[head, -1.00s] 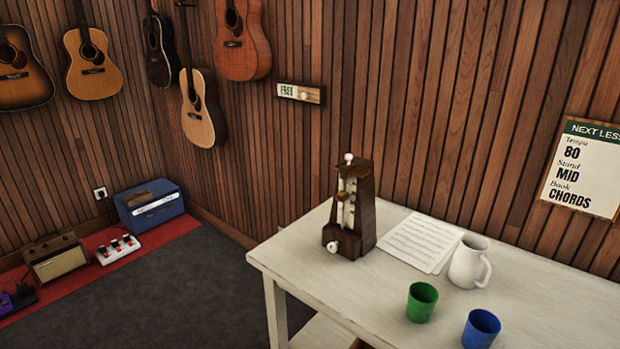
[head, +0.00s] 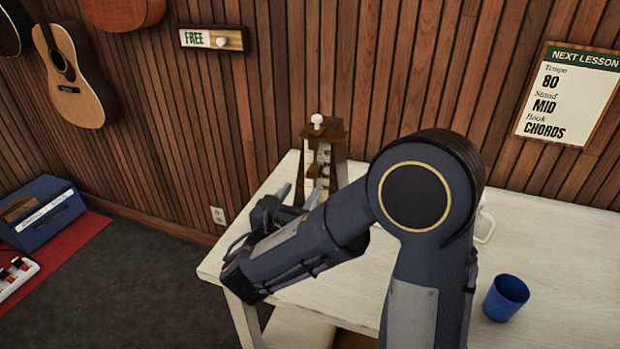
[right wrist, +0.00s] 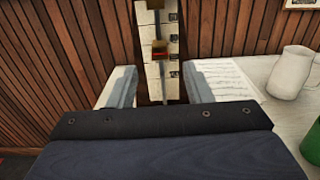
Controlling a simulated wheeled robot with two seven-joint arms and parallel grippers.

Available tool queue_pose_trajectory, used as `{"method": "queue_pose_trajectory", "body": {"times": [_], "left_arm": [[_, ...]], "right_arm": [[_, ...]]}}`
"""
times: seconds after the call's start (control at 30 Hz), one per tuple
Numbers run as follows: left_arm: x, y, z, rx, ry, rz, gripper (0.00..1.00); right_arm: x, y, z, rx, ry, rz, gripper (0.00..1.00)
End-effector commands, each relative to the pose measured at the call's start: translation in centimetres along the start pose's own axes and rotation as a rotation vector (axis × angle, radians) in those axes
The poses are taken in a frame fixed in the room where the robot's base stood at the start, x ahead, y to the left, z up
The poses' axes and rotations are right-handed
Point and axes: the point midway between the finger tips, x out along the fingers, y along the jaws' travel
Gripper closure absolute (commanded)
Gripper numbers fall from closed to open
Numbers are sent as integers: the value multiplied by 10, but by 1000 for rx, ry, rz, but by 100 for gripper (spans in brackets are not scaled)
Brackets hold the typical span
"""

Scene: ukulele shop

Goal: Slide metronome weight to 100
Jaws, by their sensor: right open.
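The wooden metronome (head: 337,143) stands upright on the white table, partly hidden by my right arm. Its pale scale (right wrist: 147,15) fills the top centre of the right wrist view. A small brown weight (right wrist: 160,48) with a red line sits on its rod; the scale numbers are too small to read. My right gripper (head: 298,194) is open in front of the metronome. In the right wrist view, its two fingers (right wrist: 160,85) stand either side of the scale's lower part, below the weight, with nothing between them gripped. My left gripper is out of view.
The white table (head: 560,250) holds a blue cup (head: 506,298) and a white jug (right wrist: 291,73), with sheet music (right wrist: 228,80) beside the metronome. A green cup (right wrist: 312,145) shows at the right wrist view's edge. The wall board (head: 570,95) reads Tempo 80.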

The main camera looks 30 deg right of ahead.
Motion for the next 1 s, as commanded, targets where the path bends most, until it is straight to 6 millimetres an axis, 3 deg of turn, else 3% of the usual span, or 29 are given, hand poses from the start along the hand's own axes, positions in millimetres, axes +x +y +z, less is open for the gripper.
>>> {"method": "queue_pose_trajectory", "body": {"times": [0.43,0.83,1.0], "left_arm": [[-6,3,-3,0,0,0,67],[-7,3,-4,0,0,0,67],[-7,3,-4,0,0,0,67]], "right_arm": [[65,0,1,-2,-3,-2,55],[75,0,0,-1,-2,2,55],[75,0,0,-1,-2,2,76]]}}
